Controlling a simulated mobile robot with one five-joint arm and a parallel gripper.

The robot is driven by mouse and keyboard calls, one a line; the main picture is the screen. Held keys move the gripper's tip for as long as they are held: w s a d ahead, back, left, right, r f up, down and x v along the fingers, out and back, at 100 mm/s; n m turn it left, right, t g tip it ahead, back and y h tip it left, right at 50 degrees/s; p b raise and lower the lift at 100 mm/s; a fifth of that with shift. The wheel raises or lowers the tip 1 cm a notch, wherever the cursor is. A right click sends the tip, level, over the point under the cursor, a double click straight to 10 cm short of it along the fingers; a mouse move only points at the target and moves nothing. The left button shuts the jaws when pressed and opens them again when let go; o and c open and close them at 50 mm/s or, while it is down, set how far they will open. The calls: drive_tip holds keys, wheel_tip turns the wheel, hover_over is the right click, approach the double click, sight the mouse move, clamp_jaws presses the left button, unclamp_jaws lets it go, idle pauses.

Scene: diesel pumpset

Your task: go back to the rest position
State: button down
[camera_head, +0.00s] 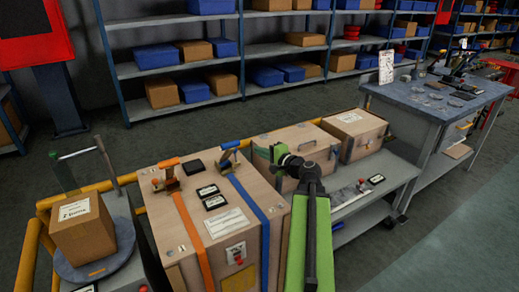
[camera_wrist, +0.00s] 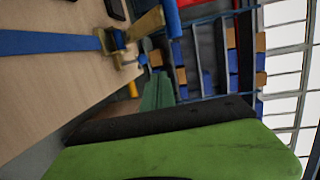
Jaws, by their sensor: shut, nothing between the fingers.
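My gripper (camera_head: 281,153) is at the end of my raised green and dark arm, right of the blue-strapped part of the large wooden crate (camera_head: 212,225) in the head view. It appears small there, is shut and holds nothing. In the wrist view, a broad green and dark part of my arm fills the bottom. Beyond it are the crate's pale wood face (camera_wrist: 60,85) and the blue strap (camera_wrist: 45,43) with its metal buckle, turned sideways.
An orange strap (camera_head: 188,228) also crosses the crate. Left stands a cardboard box (camera_head: 83,228) on a round scale plate. Behind my arm are smaller wooden cases (camera_head: 355,125) on a grey bench. A workbench (camera_head: 435,95) stands right. Open floor lies at the lower right.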

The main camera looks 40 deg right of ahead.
drive_tip(key=shift+s+a+r, duration=0.15)
drive_tip(key=shift+s+a, duration=0.05)
drive_tip(key=shift+s, duration=0.2)
